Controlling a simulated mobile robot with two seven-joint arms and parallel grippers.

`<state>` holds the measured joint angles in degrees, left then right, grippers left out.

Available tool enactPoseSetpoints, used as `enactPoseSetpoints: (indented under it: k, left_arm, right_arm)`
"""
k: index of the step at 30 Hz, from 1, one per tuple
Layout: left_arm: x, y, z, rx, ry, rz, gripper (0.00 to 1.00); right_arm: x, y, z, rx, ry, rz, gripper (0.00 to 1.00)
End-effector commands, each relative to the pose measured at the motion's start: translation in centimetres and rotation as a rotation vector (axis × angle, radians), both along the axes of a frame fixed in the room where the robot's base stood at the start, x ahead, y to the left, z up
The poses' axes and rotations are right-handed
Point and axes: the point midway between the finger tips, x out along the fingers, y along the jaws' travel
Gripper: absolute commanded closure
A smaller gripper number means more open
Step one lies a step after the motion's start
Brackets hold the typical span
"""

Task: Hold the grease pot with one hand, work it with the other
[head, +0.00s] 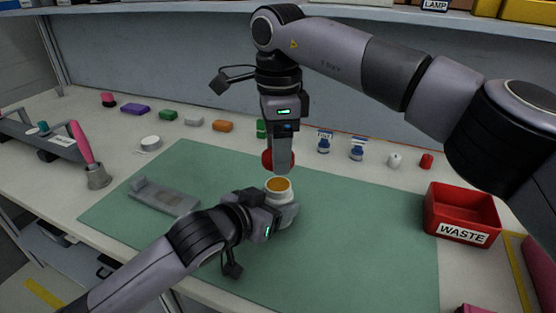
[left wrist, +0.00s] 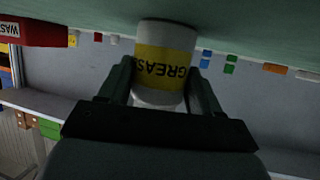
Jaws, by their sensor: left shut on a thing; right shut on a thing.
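The grease pot (head: 279,190) is white and open at the top, with amber grease showing inside. In the left wrist view the pot (left wrist: 165,62) has a yellow label reading GREASE, upside down in that picture. My left gripper (head: 280,205) is shut on the pot's sides, one finger on each side, over the green mat. My right gripper (head: 281,162) points down just above the pot's mouth. It is shut on a round red thing (head: 267,160), which looks like a lid and is partly hidden behind the fingers.
A grey tray-like part (head: 165,197) lies on the green mat (head: 350,245). A red WASTE bin (head: 462,213) stands at the right. Small bottles (head: 323,143) and coloured blocks (head: 222,126) line the back. The mat's right part is clear.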

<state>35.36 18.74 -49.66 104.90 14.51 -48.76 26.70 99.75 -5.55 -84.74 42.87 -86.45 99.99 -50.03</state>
Motion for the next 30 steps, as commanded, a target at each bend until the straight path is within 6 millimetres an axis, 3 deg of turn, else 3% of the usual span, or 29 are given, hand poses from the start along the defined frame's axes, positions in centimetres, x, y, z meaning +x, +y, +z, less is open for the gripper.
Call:
enactPoseSetpoints:
  k: [6, 7, 9, 20, 30]
  left_arm:
    - [0.0, 0.0, 0.1, -0.001, -0.001, 0.0, 1.0]
    - [0.0, 0.0, 0.1, -0.001, -0.001, 0.0, 0.26]
    - [0.0, 0.0, 0.1, -0.001, -0.001, 0.0, 0.06]
    - [-0.2, 0.1, 0.1, -0.001, -0.001, 0.0, 0.06]
    - [-3.3, 2.4, 1.7, -0.001, -0.001, 0.0, 0.06]
  right_arm:
    - [0.0, 0.0, 0.1, 0.0, 0.001, 0.001, 0.78]
    - [0.0, 0.0, 0.1, 0.0, 0.001, 0.001, 0.78]
    - [0.0, 0.0, 0.1, 0.0, 0.001, 0.001, 0.78]
    - [0.0, 0.0, 0.1, 0.0, 0.001, 0.001, 0.78]
    - [0.0, 0.0, 0.5, 0.0, 0.001, 0.001, 0.78]
